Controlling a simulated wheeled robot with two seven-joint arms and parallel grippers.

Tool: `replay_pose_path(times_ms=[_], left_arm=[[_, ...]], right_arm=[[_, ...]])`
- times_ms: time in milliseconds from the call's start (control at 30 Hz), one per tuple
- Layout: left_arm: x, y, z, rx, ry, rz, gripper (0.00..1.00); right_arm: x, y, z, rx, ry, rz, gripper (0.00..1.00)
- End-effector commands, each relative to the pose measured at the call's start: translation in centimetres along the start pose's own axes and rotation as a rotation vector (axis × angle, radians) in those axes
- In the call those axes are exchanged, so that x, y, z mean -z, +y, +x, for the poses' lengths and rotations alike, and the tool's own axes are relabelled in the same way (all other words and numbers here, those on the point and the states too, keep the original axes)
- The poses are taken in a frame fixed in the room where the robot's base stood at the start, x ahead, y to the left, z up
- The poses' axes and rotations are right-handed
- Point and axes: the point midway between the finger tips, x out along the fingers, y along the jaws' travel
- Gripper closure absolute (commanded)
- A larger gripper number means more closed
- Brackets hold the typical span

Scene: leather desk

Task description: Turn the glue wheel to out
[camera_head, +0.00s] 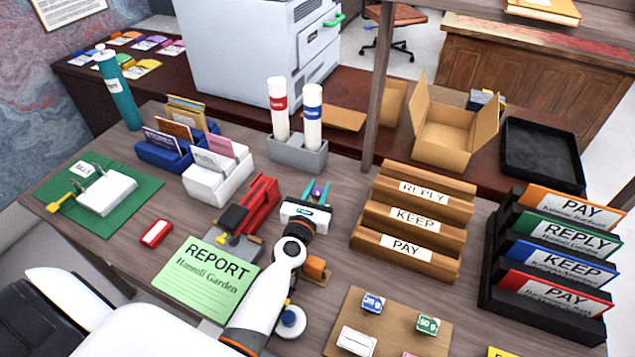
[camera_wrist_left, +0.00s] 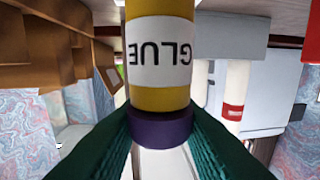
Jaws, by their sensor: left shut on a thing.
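My left gripper (camera_head: 317,194) has its teal fingers around the purple wheel of the glue stick (camera_head: 318,188), near the middle of the desk. The left wrist view, which is upside down, shows the fingers (camera_wrist_left: 160,135) shut on the purple wheel (camera_wrist_left: 161,130). The yellow glue stick body (camera_wrist_left: 158,98) with a white GLUE label extends away from the wheel. In the head view my gripper hides most of the glue stick. How far the wheel is turned cannot be told. My right gripper is not in view.
A red stapler-like tool (camera_head: 258,205) stands close left of my gripper. A grey holder (camera_head: 298,155) with two white tubes is behind it. A wooden tiered rack (camera_head: 412,225) stands to the right. A green REPORT sheet (camera_head: 205,280) lies front left.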

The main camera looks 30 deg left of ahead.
Motion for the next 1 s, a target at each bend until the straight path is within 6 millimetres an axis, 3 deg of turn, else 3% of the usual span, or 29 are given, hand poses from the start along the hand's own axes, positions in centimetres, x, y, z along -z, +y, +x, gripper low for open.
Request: replay_pose_path(times_ms=[333,1000], left_arm=[[0.0,-0.02,0.05,0.131,0.002,-0.002,0.94],[0.01,-0.05,0.05,0.135,0.002,-0.001,0.94]], right_arm=[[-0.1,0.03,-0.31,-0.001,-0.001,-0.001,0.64],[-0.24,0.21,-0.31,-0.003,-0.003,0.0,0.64]])
